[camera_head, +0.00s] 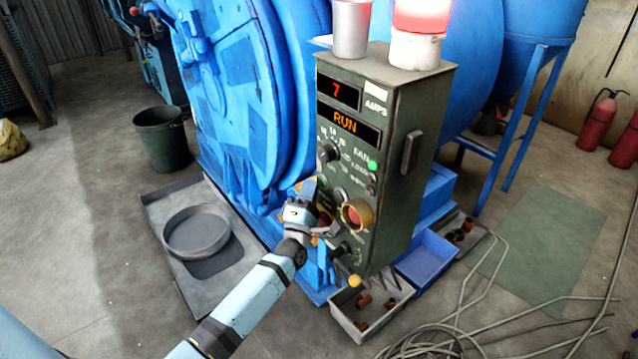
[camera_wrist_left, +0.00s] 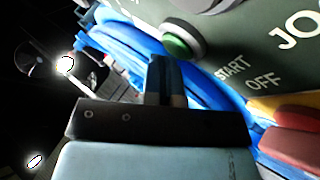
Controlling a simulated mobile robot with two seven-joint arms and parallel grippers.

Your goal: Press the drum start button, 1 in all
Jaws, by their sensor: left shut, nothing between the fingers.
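The green control box (camera_head: 395,150) stands before the blue drum machine, with lit displays reading 7 AMPS and RUN (camera_head: 345,122). In the left wrist view, a green button (camera_wrist_left: 181,44) in a grey ring sits beside the label START OFF. My left gripper (camera_head: 314,190) is at the left edge of the box's front in the head view and covers part of it. The green button cannot be made out there. In the wrist view the left fingers (camera_wrist_left: 164,75) are shut and empty, just below the button; I cannot tell whether they touch it. My right gripper is not in view.
A red knob in a yellow ring (camera_head: 355,213) and a yellow-tipped lever (camera_head: 355,281) stick out from the box near my gripper. A grey tray (camera_head: 362,325) and a blue bin (camera_head: 426,258) lie below. Loose cables (camera_head: 480,300) cover the floor at right.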

